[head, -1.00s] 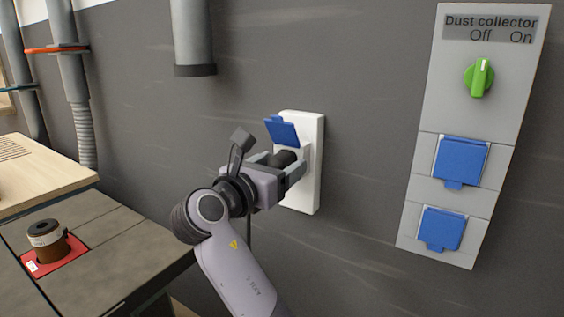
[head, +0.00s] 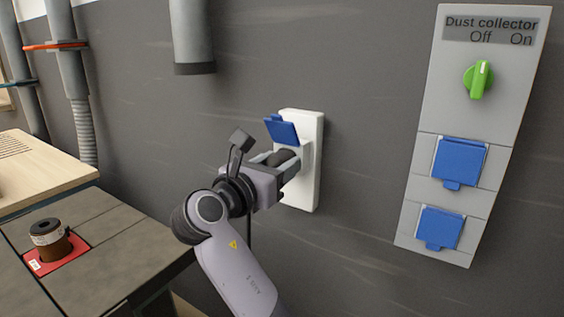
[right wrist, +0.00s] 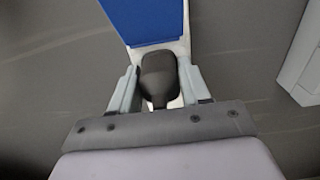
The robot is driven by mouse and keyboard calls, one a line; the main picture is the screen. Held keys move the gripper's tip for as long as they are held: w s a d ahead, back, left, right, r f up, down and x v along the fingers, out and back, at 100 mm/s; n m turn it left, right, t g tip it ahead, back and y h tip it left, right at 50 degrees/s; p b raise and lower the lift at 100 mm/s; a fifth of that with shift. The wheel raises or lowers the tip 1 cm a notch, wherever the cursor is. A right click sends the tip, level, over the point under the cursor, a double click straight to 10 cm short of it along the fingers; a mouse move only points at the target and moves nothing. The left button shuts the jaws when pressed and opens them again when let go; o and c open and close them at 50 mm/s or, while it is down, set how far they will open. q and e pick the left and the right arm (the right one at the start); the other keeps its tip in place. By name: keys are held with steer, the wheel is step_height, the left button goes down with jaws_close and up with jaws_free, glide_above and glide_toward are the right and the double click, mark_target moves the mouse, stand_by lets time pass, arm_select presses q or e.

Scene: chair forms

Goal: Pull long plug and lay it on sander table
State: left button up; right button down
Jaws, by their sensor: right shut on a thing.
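A dark plug (head: 284,157) is at the white wall socket (head: 306,185), whose blue lid (head: 282,130) is flipped up. My right gripper (head: 286,163) is shut on the plug from the left side. In the right wrist view the plug (right wrist: 158,76) sits between the two fingers (right wrist: 156,88), with the blue lid (right wrist: 145,20) above it. Whether the plug's pins are still inside the socket cannot be seen. A dark cable hangs below my gripper. My left gripper is not in view. Which table is the sander table is not clear; a grey-topped table (head: 110,262) stands at lower left.
A brown cylinder (head: 52,240) stands on a red mat on the grey table. A light wooden top (head: 40,175) lies behind it. A grey pipe (head: 191,35) hangs above the socket. The dust collector panel (head: 475,120) with a green knob is on the right.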

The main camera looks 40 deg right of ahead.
steer(key=p+v, duration=0.3)
steer(key=v, duration=0.3)
steer(key=shift+p, duration=0.3)
stand_by(0.6)
steer(key=shift+a, duration=0.1)
